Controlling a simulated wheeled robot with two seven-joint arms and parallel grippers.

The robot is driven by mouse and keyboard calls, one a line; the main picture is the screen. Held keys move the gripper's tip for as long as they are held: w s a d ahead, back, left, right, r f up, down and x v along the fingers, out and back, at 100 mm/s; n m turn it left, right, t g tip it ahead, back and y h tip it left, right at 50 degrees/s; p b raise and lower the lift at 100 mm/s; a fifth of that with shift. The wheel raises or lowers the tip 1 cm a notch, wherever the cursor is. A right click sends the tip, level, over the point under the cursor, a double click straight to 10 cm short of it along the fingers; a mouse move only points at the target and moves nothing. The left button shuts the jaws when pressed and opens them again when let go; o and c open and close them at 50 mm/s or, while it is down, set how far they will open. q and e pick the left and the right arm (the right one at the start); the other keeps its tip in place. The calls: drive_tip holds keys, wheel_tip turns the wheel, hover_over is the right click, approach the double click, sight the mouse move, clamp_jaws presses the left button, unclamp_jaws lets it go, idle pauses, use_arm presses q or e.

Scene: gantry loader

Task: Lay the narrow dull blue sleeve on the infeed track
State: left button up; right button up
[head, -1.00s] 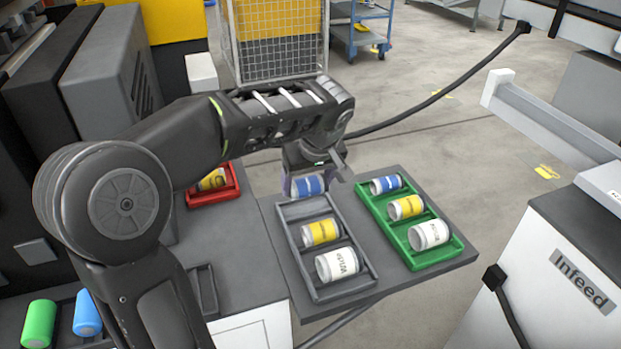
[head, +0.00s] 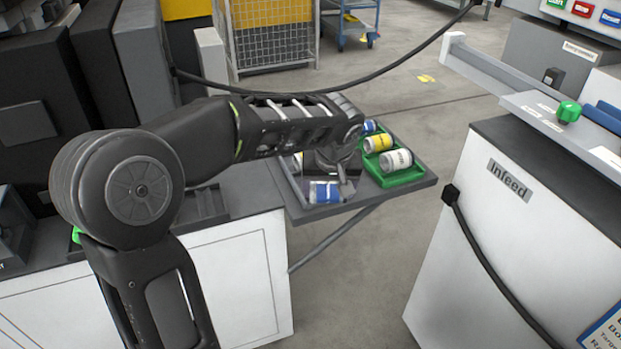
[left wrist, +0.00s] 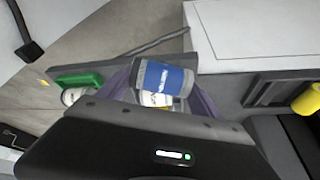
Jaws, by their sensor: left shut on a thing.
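The sleeve (head: 325,191) is a short cylinder with a blue band and pale ends. My left gripper (head: 332,176) is shut on it and holds it above the front end of the grey tray. In the left wrist view the sleeve (left wrist: 168,79) lies crosswise between the two purple-grey fingers. The white cabinet labelled Infeed (head: 515,240) stands at the right, apart from the gripper. A blue channel-like part (head: 606,115) shows on its top at the right edge; I cannot tell whether it is the infeed track. My right gripper is not in view.
The grey tray (head: 285,184) is mostly hidden by my arm. A green tray (head: 407,178) holds blue, yellow and white cylinders beside it. A gap of open floor (head: 400,235) lies between the shelf and the cabinet. A black cable (head: 480,260) hangs along the cabinet.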

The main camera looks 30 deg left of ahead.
use_arm(q)
drive_tip(key=d+f+m+t+h, duration=0.1)
drive_tip(key=d+f+m+h, duration=0.1)
drive_tip(key=d+f+m, duration=0.4)
drive_tip(key=d+f, duration=0.3)
drive_tip(key=d, duration=0.4)
drive_tip(key=shift+f+m+h, duration=0.3)
drive_tip(key=shift+m, duration=0.1)
